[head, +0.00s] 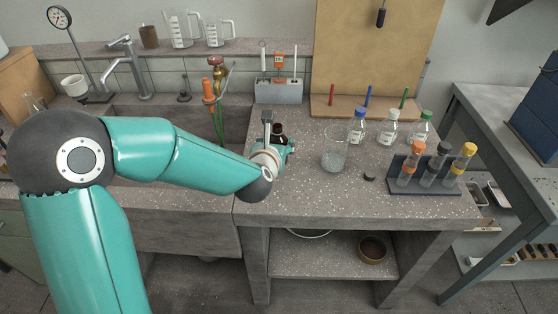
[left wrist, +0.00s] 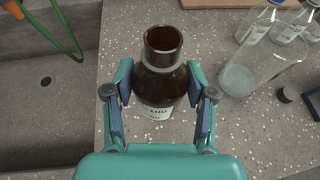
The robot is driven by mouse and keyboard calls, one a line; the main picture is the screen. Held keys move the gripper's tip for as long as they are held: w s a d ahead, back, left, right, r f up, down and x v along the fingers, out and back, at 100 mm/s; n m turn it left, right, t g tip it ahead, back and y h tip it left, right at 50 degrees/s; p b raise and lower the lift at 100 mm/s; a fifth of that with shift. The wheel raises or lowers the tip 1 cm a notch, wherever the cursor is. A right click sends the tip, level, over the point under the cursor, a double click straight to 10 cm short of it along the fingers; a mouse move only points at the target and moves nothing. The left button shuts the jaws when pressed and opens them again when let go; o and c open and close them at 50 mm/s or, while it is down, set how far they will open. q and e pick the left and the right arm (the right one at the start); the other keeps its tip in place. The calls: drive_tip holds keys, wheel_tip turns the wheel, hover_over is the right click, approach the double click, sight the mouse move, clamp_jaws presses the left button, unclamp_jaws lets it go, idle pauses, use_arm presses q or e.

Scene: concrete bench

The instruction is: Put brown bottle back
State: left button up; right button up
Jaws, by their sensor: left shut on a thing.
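The brown bottle (head: 278,130) is upright near the left edge of the concrete bench, close to the sink. Its mouth is open, with no cap on it. In the left wrist view the bottle (left wrist: 164,78) has a white label, and the fingers press on both sides of its body. My left gripper (head: 280,146) is shut on it; the gripper (left wrist: 162,88) also shows from above in the left wrist view. The bottle's base is hidden, so I cannot tell whether it touches the bench. My right gripper is not in view.
A glass beaker (head: 334,158) and a small black cap (head: 369,177) are right of the bottle. Behind are bottles with blue (head: 357,127), white (head: 389,130) and green (head: 420,127) caps. A tube rack (head: 425,178) stands right. The front bench surface is clear.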

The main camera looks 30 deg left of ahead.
use_arm(q)
drive_tip(key=shift+f, duration=2.35)
drive_tip(key=shift+b, duration=0.3)
drive_tip(key=o, duration=0.9)
drive_tip(key=shift+f, duration=0.1)
drive_tip(key=o, duration=0.4)
drive_tip(key=shift+o, duration=0.2)
drive_tip(key=shift+s+r, duration=0.1)
drive_tip(key=shift+r, duration=0.1)
drive_tip(key=b+v, duration=0.2)
drive_tip(key=v, duration=1)
